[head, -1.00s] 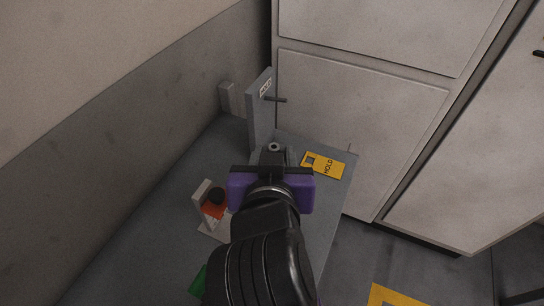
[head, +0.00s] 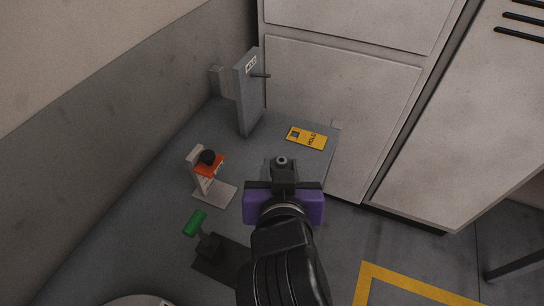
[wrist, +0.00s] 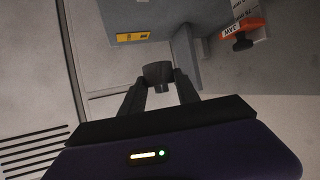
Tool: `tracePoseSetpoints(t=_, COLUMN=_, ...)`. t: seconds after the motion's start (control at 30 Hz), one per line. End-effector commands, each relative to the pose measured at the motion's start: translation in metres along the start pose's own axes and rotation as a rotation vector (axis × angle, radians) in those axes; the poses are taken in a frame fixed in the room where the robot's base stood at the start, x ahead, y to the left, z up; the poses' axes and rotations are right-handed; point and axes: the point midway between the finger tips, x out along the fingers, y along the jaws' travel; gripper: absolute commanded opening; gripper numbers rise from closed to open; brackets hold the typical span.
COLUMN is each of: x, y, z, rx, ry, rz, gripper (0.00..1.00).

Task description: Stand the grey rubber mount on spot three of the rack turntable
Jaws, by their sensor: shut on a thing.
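My gripper (head: 283,175) is shut on the grey rubber mount (head: 282,161), a small round piece with a hole in its top. It is held over the right edge of the grey bench. In the wrist view, my gripper (wrist: 158,92) has its two dark fingers on either side of the mount (wrist: 158,71), which looks like a dark grey cup. A pale round edge (head: 135,301) shows at the bottom left of the head view; I cannot tell whether it is the turntable. No numbered spot is visible.
Pale cabinets (head: 340,110) stand behind. Floor at right is clear, with yellow marking (head: 410,284).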

Motion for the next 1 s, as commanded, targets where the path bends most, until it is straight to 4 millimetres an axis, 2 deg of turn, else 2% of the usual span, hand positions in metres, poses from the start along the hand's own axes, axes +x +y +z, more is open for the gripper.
tracePoseSetpoints(t=0.2, x=0.01, y=0.025, z=0.034, rx=0.002, ry=-0.005, rz=0.007, gripper=0.0)
tracePoseSetpoints(t=0.3, x=0.018, y=0.043, z=0.059, rx=0.003, ry=-0.008, rz=0.013, gripper=0.0)
tracePoseSetpoints(t=0.37, x=0.024, y=0.059, z=0.08, rx=0.004, ry=-0.011, rz=0.017, gripper=0.0)
tracePoseSetpoints(t=0.5, x=0.043, y=0.105, z=0.143, rx=0.008, ry=-0.018, rz=0.029, gripper=0.0)
tracePoseSetpoints(t=0.6, x=0.057, y=0.136, z=0.183, rx=0.013, ry=-0.013, rz=0.032, gripper=0.0)
tracePoseSetpoints(t=0.7, x=0.068, y=0.161, z=0.218, rx=0.017, ry=-0.011, rz=0.036, gripper=0.0)
tracePoseSetpoints(t=0.9, x=0.085, y=0.195, z=0.263, rx=0.018, ry=-0.005, rz=0.036, gripper=0.0)
tracePoseSetpoints(t=0.97, x=0.089, y=0.203, z=0.274, rx=0.018, ry=-0.003, rz=0.038, gripper=0.0)
tracePoseSetpoints(t=1.0, x=0.089, y=0.202, z=0.273, rx=0.016, ry=0.0, rz=0.034, gripper=0.0)
